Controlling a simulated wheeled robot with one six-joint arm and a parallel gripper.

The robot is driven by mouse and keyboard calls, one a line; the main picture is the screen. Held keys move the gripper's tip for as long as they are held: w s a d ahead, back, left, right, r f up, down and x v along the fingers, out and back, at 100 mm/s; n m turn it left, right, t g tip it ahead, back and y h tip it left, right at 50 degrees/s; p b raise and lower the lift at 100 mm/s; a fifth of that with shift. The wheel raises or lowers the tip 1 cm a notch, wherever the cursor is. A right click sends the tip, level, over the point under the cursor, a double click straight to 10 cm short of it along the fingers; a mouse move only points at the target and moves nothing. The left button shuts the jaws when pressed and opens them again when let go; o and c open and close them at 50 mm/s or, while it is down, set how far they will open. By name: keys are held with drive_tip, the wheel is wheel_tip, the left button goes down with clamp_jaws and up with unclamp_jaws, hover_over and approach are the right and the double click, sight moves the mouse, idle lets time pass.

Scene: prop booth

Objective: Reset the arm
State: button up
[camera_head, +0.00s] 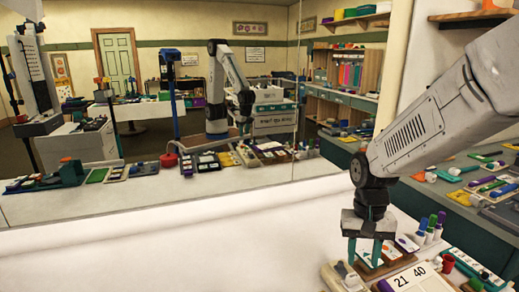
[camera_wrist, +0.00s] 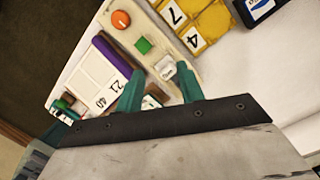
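My gripper (camera_head: 364,252) hangs from my arm at the right of the head view, pointing down over the near edge of the white counter. Its two teal fingers are apart, and the wrist view shows the fingers (camera_wrist: 156,78) with nothing held between them. Beneath and beyond them lies a pale panel with an orange knob (camera_wrist: 121,19), a green square button (camera_wrist: 143,45) and a white switch (camera_wrist: 165,67). The switch lies close to the right fingertip; I cannot tell whether they touch.
A card reading "21 40" (camera_head: 411,277) lies right of the gripper. Several markers (camera_head: 430,229) stand behind it, and a red cup (camera_head: 448,263) is farther right. A large mirror (camera_head: 230,130) reflects the room and me. The white counter (camera_head: 180,245) is clear at left.

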drive_tip(key=s+r+n+t, duration=0.1)
drive_tip(key=s+r, duration=0.5)
drive_tip(key=s, duration=0.4)
drive_tip(key=s+d+r+n+t, duration=0.1)
drive_tip(key=s+r+t, duration=0.1)
drive_tip(key=s+r, duration=0.5)
drive_tip(key=shift+s+d+n, duration=0.3)
drive_tip(key=shift+s, duration=1.2)
